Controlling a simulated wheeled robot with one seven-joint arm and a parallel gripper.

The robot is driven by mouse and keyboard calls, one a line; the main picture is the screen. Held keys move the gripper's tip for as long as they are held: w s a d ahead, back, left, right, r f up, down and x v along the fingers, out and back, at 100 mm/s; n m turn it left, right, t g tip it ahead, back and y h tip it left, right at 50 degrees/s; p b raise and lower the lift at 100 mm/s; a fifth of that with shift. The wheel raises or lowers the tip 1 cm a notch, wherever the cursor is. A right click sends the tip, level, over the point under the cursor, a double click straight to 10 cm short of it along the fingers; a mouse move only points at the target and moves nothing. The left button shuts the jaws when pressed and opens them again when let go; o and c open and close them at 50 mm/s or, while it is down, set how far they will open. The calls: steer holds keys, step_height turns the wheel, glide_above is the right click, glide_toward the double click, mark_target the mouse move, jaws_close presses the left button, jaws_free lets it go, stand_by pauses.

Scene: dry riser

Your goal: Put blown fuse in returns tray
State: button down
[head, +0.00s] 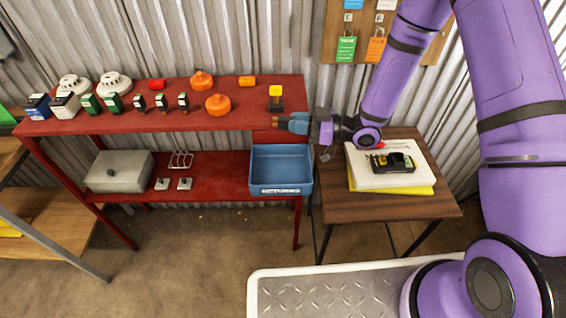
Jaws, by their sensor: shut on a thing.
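The blue returns tray (281,190), lettered on its front, stands on the lower red shelf at its right end. It looks empty. My gripper (281,121) points left at the right front edge of the upper red shelf, above the tray's back part. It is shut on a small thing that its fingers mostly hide. I cannot make out whether that is the blown fuse. A small black piece with a yellow top (276,95) shows just behind the fingers, and I cannot tell if they touch.
The upper shelf (235,122) holds white detectors (115,83), orange domes (218,104) and several small boxed parts. A grey box (119,171) stands on the lower shelf. A wooden side table (350,210) at right bears a black-and-yellow meter (391,162).

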step_height(320, 180, down, 6)
steer(key=s+g, duration=0.1)
steer(key=shift+a+n, duration=0.3)
steer(key=shift+n, duration=0.1)
stand_by(0.4)
steer(key=c, duration=0.9)
jaws_free()
steer(key=shift+s, duration=0.1)
steer(key=shift+c, duration=0.2)
steer(key=s+d, duration=0.1)
steer(key=d, duration=0.9)
steer(key=shift+s+d, duration=0.3)
steer(key=shift+d, duration=0.05)
steer(key=shift+w, duration=0.1)
